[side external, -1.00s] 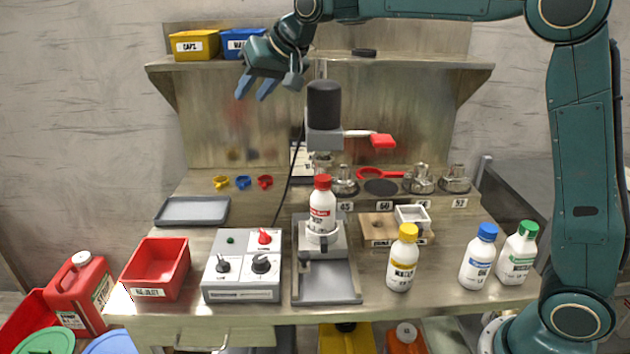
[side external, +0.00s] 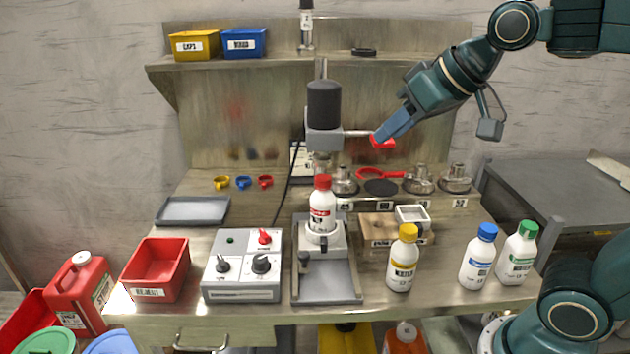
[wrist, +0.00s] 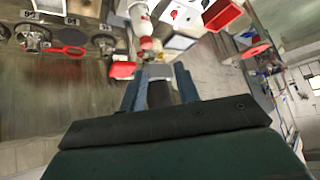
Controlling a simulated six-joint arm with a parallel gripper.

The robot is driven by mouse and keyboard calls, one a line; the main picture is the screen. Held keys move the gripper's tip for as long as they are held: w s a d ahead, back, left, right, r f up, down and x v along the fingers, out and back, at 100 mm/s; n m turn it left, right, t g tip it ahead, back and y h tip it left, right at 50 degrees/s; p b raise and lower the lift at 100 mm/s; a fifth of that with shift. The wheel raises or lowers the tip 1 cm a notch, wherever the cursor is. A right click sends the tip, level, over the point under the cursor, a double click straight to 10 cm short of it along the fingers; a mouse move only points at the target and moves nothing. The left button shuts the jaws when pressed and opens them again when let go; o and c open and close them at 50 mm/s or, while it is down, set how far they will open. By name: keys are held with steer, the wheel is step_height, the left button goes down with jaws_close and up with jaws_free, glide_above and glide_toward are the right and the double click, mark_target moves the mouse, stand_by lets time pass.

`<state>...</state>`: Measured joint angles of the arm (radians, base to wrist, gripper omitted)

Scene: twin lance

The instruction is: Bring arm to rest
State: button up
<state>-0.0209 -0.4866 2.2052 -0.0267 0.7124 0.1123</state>
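My gripper (side external: 384,134) is in the air at the upper right of the bench, pointing down and to the left. In the side view its blue fingertips overlap the red lever handle (side external: 388,144) of the machine; touch cannot be told there. In the wrist view the two fingers of my gripper (wrist: 160,72) stand apart, with the dark machine head (wrist: 162,94) seen between them. The red handle (wrist: 122,70) shows left of the fingers. A white bottle with a red cap (side external: 321,204) stands upright in the machine under the head.
White bottles with yellow (side external: 402,262), blue (side external: 478,258) and green (side external: 517,256) caps stand at the front right. A red bin (side external: 155,268), a control box (side external: 242,272) and a grey tray (side external: 192,210) are at left. The shelf (side external: 400,63) is behind.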

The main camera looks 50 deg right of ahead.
steer(key=s+d+f+g, duration=0.1)
steer(key=s+f+g, duration=0.1)
steer(key=s+f, duration=0.6)
steer(key=s, duration=0.4)
steer(key=shift+f+n+g, duration=0.25)
steer(key=shift+n+g, duration=0.05)
steer(key=shift+n, duration=0.1)
